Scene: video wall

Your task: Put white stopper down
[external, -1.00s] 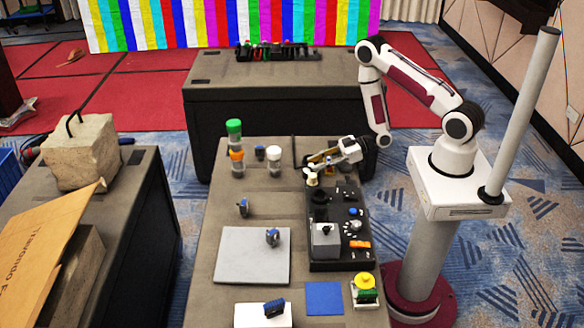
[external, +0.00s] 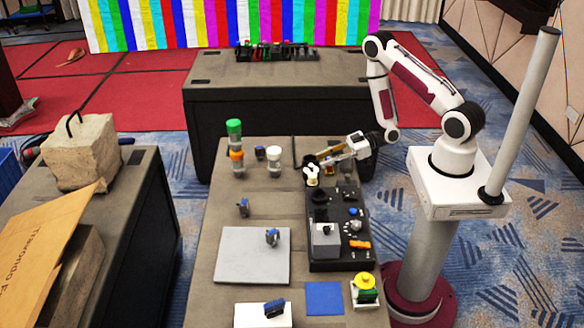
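The white stopper (external: 312,175) is a small pale piece at the back left corner of the black tray (external: 315,262). My gripper (external: 318,163) is just behind and to the right of it, low over the table, reaching in from the right. The fingertips are very close to the stopper in the picture. They are too small and overlapped to show whether they touch it, or whether they are apart or closed. What lies directly under the stopper is hard to make out.
A green-capped and orange-banded bottle stack (external: 235,145) and a white-capped jar (external: 274,160) stand left of my gripper. A grey plate (external: 240,262), a blue square (external: 324,298) and a yellow-topped piece (external: 365,285) lie nearer. The table's left middle is mostly clear.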

